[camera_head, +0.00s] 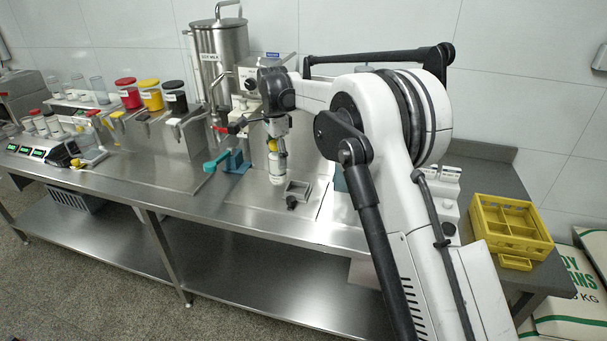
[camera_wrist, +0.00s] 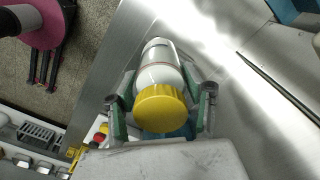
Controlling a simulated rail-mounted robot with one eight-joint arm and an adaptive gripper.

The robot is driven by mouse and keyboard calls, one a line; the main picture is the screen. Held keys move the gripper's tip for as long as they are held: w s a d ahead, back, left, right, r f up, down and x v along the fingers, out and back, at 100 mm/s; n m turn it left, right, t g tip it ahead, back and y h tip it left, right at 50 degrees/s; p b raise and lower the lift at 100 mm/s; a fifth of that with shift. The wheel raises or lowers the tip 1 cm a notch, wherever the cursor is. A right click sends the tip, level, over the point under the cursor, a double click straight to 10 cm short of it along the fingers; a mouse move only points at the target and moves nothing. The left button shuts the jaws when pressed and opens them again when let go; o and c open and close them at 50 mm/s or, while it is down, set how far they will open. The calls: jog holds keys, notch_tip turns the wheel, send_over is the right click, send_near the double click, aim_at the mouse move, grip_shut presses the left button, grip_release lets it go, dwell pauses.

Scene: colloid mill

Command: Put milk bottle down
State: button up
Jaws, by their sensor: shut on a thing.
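The milk bottle is white with a yellow cap. In the head view the bottle (camera_head: 278,168) hangs upright below my gripper (camera_head: 274,140), over the steel counter (camera_head: 240,215). In the wrist view the bottle (camera_wrist: 158,70) sits between the two fingers of my gripper (camera_wrist: 160,112), which are shut on it around the yellow cap end. In the head view its base seems close to the counter top; I cannot tell whether it touches.
A small steel square recess (camera_head: 298,188) with a black knob lies right of the bottle. A yellow crate (camera_head: 510,229) is at far right. The counter's front strip is clear.

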jog(key=shift+w+d+f+p, duration=0.3)
jog(key=shift+w+d+f, duration=0.7)
jog(key=shift+f, duration=0.5)
jog(key=shift+w+d+f+p, duration=0.25)
jog(key=shift+w+d+f, duration=0.7)
jog(key=shift+f, duration=0.55)
jog(key=shift+w+d+f+p, duration=0.3)
jog(key=shift+w+d+f, duration=0.7)
jog(key=shift+f, duration=0.5)
jog(key=shift+a+f, duration=0.1)
jog(key=o, duration=1.4)
notch_tip(320, 180, up, 12)
jog(key=shift+r+b, duration=0.15)
jog(key=shift+b, duration=0.35)
jog(key=shift+a, duration=0.1)
